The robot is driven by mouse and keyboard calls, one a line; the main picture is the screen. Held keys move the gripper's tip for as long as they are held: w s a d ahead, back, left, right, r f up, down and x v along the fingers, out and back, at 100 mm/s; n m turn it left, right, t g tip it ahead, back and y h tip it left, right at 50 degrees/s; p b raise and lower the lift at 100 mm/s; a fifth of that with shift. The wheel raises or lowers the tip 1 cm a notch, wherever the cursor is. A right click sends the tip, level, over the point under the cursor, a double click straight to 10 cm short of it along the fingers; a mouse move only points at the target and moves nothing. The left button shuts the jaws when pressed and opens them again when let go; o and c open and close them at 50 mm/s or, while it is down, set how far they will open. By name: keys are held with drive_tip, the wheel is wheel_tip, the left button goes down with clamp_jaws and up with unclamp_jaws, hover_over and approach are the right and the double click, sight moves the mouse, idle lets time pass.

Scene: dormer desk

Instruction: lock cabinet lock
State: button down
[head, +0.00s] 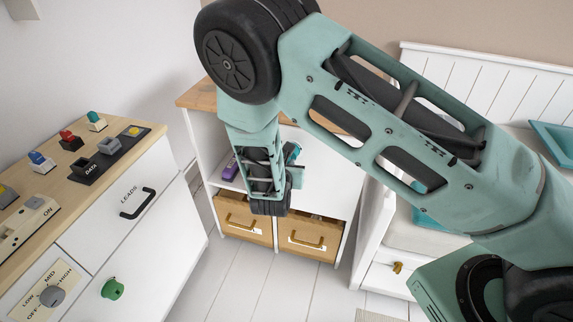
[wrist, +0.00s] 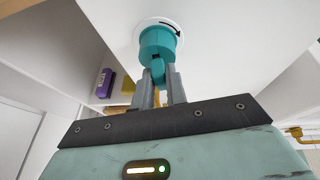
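The cabinet lock is a round teal knob (wrist: 157,42) with a narrow tab, set in a white disc with a black curved arrow on the white cabinet front (wrist: 235,40). In the head view the teal lock (head: 293,153) shows partly beside my arm. My gripper (wrist: 159,85) is at the lock, with its two grey fingers on either side of the teal tab. The fingers look closed on the tab. In the head view my wrist hides most of the gripper and lock.
Left of the panel is an open shelf with a purple item (wrist: 104,83) and a yellow one (wrist: 128,87). Wooden drawers (head: 308,238) with brass handles are below. A white bench with a brass catch (head: 397,268) stands right; a desk with switches (head: 84,165) stands left.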

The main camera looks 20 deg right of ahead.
drive_tip(key=c, duration=2.1)
unclamp_jaws()
clamp_jaws()
drive_tip(key=shift+f+b, duration=0.1)
drive_tip(key=shift+b, duration=0.3)
drive_tip(key=shift+f+m+t+y+b, duration=0.1)
drive_tip(key=shift+m+t+y+b, duration=0.55)
drive_tip(key=shift+b, duration=0.75)
drive_tip(key=shift+f+m+t+y+b, duration=0.1)
drive_tip(key=shift+m+t+y+b, duration=0.2)
drive_tip(key=shift+m+b, duration=1.35)
drive_tip(key=shift+n+b, duration=0.3)
drive_tip(key=shift+b, duration=0.45)
